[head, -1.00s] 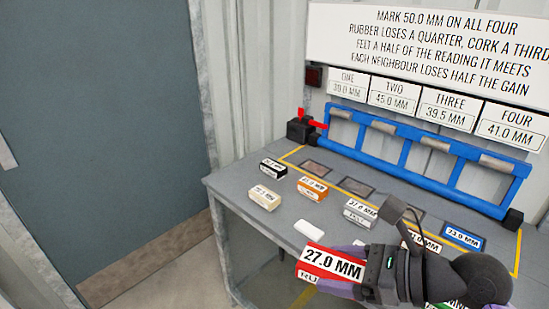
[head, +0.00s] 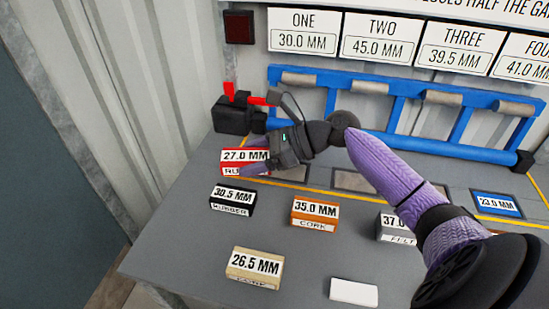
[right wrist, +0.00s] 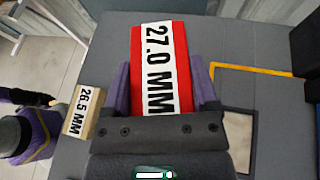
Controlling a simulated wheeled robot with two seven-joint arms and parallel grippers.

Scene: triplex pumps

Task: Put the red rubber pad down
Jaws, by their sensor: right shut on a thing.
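The red rubber pad (head: 231,170), with a white 27.0 MM label, is at the back left of the grey bench (head: 185,235). My right gripper (head: 252,157) is shut on it, a finger on each long side. In the right wrist view the pad (right wrist: 185,65) lies flat between the fingers, label up, its far end sticking out past them. I cannot tell whether its underside touches the bench. My left gripper does not show in the head view.
A black 30.5 MM block (head: 233,197) lies just in front of the pad. An orange cork block (head: 314,212), a tan 26.5 MM block (head: 254,269) and a white block (head: 354,292) lie nearby. A black box with a red lever (head: 238,115) and the blue rack (head: 400,95) stand behind.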

